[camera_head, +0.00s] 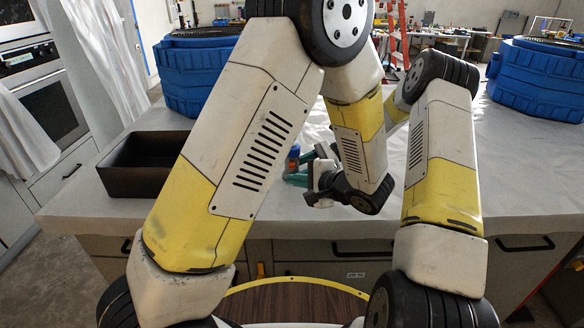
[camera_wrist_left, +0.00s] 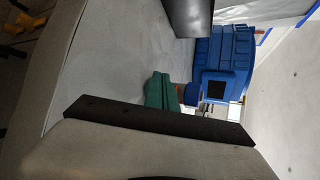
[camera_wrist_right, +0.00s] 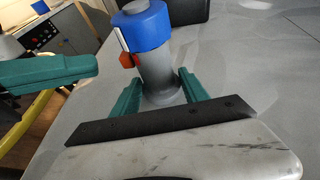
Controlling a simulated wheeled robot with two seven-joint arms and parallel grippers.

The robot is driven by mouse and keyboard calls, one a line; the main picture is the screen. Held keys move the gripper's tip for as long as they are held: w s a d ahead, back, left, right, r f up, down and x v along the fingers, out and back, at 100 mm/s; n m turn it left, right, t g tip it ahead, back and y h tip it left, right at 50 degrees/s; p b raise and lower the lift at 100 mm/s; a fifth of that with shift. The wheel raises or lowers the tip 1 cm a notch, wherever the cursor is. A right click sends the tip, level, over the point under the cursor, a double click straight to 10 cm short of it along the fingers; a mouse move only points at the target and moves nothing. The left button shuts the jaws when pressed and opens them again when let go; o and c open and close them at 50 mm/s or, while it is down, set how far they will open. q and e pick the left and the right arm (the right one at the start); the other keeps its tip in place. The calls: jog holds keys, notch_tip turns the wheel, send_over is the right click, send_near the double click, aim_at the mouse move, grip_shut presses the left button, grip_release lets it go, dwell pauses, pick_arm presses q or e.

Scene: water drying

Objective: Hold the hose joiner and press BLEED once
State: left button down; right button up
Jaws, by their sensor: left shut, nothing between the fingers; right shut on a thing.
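The hose joiner is an upright grey cylinder (camera_wrist_right: 156,75) with a blue collar (camera_wrist_right: 140,28) and a small orange-red button (camera_wrist_right: 126,60) on its side. Its blue top also shows in the head view (camera_head: 294,153). My right gripper (camera_wrist_right: 158,88) is shut on the grey body, one teal finger on each side. My left gripper (camera_head: 291,180) is shut and empty beside the joiner. Its teal fingers show at the left of the right wrist view (camera_wrist_right: 50,70), a small gap from the button. The left wrist view shows its fingers (camera_wrist_left: 160,92) partly covering the joiner. No BLEED lettering is readable.
A black open bin (camera_head: 150,180) stands left on the pale-covered counter (camera_head: 520,180). Blue round tubs stand behind at left (camera_head: 190,80) and right (camera_head: 540,80). The counter's front edge is close to the grippers. The counter to the right is clear.

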pick_arm(q)
jog(key=shift+w, duration=1.15)
jog(key=shift+w, duration=0.1)
dwell(1.2)
jog(key=shift+w, duration=0.3)
jog(key=shift+w, duration=0.45)
dwell(0.6)
jog(key=shift+s, duration=0.9)
jog(key=shift+s, duration=0.1)
jog(key=shift+s, duration=2.4)
